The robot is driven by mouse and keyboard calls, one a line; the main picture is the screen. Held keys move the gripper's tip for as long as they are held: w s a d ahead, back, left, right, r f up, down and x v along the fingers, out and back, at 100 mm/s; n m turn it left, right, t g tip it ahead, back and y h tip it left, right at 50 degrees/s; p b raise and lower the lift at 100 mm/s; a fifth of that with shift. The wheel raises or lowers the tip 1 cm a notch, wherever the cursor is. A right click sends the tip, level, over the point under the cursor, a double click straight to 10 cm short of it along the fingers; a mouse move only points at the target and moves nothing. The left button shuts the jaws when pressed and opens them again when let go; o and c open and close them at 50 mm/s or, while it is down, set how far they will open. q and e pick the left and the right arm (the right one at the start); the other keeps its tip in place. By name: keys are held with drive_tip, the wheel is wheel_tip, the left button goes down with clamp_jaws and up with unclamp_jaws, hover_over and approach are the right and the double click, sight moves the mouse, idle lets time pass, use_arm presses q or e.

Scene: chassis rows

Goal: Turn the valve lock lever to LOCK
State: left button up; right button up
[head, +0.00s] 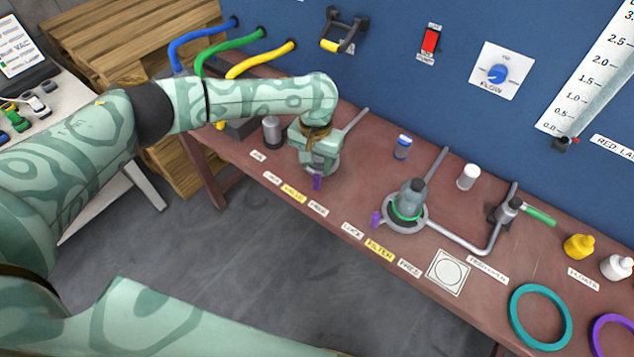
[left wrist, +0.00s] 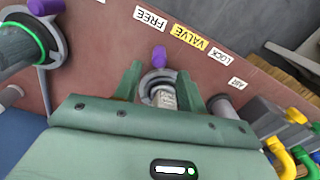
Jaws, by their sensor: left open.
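The valve lock lever has a purple tip (head: 317,182) sticking out at the front foot of the valve fitting. In the left wrist view the purple tip (left wrist: 158,53) points at the label row, nearer the FREE label (left wrist: 150,18) than the LOCK label (left wrist: 220,55), with the yellow VALVE label (left wrist: 189,37) between them. My left gripper (head: 315,163) is over the valve, pointing down and hiding most of it. In the left wrist view its open fingers (left wrist: 162,90) stand on either side of the grey valve fitting; contact cannot be told. My right gripper is out of view.
The filter fitting (head: 408,205), with its own purple lever (head: 376,219), stands to the right, joined to a grey pipe. A grey cylinder (head: 271,132) stands close left of my gripper. The blue panel (head: 380,80) rises behind the bench.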

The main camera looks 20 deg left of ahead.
sight(316, 176)
use_arm(q)
wheel_tip(316, 176, down, 7)
drive_tip(key=shift+b, duration=1.15)
clamp_jaws()
drive_tip(key=shift+r, duration=0.1)
